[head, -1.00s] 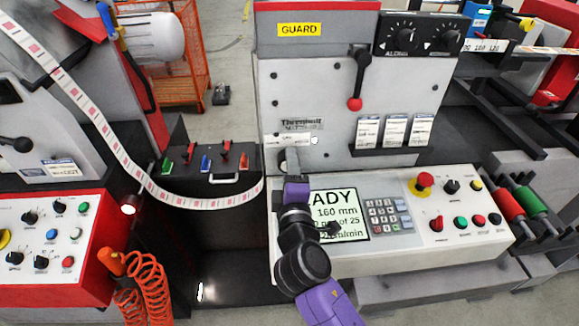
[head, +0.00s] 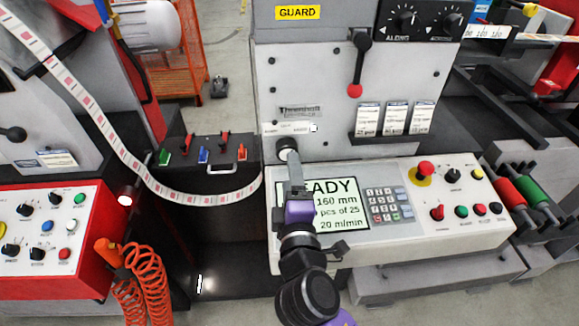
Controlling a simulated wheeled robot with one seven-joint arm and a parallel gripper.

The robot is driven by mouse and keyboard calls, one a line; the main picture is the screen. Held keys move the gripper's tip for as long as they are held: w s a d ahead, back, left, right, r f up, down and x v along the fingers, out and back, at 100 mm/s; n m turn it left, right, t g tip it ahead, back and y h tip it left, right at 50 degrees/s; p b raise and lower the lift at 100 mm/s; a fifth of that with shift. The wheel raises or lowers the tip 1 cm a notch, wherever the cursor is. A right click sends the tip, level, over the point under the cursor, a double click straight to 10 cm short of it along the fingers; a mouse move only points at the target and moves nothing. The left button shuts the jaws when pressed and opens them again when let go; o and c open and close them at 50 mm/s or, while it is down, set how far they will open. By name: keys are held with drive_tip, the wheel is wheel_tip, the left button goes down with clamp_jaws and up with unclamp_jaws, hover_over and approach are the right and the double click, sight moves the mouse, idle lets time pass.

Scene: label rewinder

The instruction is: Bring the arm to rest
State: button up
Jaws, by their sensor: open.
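My arm reaches up from the bottom of the head view, over the lower edge of the control panel. My gripper (head: 292,163), grey with a purple body, is open and points at the machine's front plate. Its tips are just below a dark knob with a light end (head: 287,148) on that plate. I cannot tell whether they touch it. Nothing shows held in the jaws.
The control panel (head: 400,243) has a keypad (head: 388,205) and a red emergency button (head: 425,168). A red-tipped lever (head: 355,90) hangs above. A label web (head: 120,152) sags at left, over a dark recess. An orange coiled hose (head: 148,275) is lower left.

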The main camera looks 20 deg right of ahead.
drive_tip(key=shift+s+a, duration=0.15)
drive_tip(key=shift+s, duration=0.35)
